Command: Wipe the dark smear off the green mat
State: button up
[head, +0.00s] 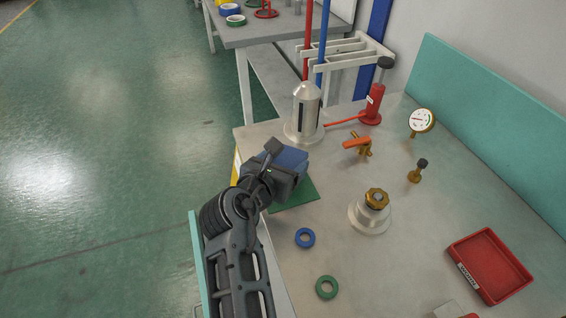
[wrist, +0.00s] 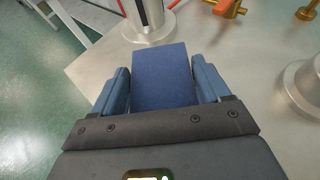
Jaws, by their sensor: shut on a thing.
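The green mat (head: 304,195) lies at the left edge of the bench, partly covered by my gripper. My gripper (wrist: 162,88) is shut on a blue block-shaped wiper (wrist: 161,72), with one finger on each side of it. In the head view the blue wiper (head: 291,158) sits over the mat's far part; I cannot tell whether it touches the mat. No dark smear shows on the visible part of the mat; the rest is hidden by my gripper and the wiper.
A metal cylinder on a flange (head: 305,112) stands just beyond the wiper. Right of the mat are a brass-topped fitting (head: 371,210) and an orange-handled valve (head: 357,143). Blue (head: 305,238) and green (head: 327,287) rings lie nearer. A red tray (head: 489,264) is at right.

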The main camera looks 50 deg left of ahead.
jog(key=shift+r+p, duration=2.1)
jog(key=shift+r, duration=0.3)
jog(key=shift+s+f, duration=0.1)
